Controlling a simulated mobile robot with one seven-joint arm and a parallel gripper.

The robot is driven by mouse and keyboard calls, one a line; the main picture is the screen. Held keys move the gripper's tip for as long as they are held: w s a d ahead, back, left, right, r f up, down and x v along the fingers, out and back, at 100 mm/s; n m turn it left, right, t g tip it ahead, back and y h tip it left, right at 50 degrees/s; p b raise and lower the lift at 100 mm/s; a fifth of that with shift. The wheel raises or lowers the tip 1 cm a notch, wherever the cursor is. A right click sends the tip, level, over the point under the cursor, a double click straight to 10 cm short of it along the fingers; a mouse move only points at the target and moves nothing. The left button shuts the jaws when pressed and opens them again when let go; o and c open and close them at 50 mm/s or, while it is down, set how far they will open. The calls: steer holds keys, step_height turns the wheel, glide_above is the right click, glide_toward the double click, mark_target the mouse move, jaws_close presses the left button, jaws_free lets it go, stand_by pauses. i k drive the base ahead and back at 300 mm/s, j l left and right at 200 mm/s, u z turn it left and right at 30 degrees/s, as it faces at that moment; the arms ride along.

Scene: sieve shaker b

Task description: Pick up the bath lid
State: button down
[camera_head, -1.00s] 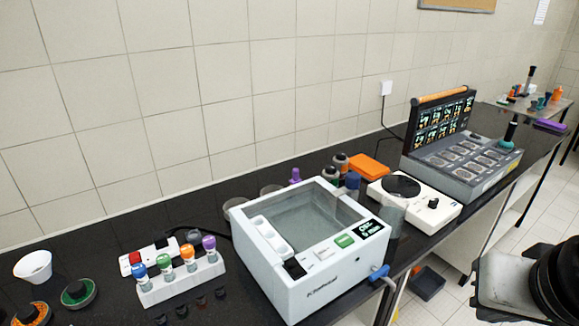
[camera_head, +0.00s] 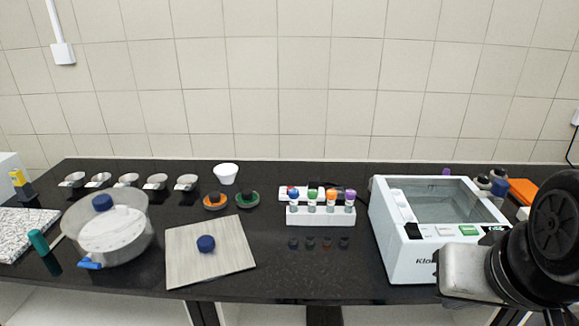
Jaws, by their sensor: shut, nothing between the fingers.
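The bath lid looks to be the flat, pale grey square plate (camera_head: 185,262) with a round dark blue knob (camera_head: 206,243) on it. It lies flat on the black bench, left of centre in the head view. The white water bath (camera_head: 410,262) stands to the right on the bench, its basin open at the top. Part of my arm shows at the right edge, in front of the bath's right side. My gripper's fingers are not in view.
A clear round vessel (camera_head: 140,228) with a blue knob stands left of the plate. Behind are metal pans (camera_head: 187,182), a white cup (camera_head: 226,173) and two round pieces (camera_head: 247,198). A white vial rack (camera_head: 320,216) stands between plate and bath. The bench in front of the rack is mostly clear.

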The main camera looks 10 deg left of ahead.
mark_target(197, 252)
steer(key=u, duration=0.4)
steer(key=i+u, duration=0.15)
steer(key=u, duration=0.7)
steer(key=i+u, duration=0.1)
steer(key=u, duration=0.3)
steer(key=k+z, duration=0.3)
steer(key=k, duration=0.25)
steer(key=z, duration=1.4)
steer(key=j, duration=0.65)
steer(key=i+j, duration=0.15)
steer(key=j, duration=1.2)
steer(key=i+j+u, duration=0.1)
steer(key=j, duration=0.6)
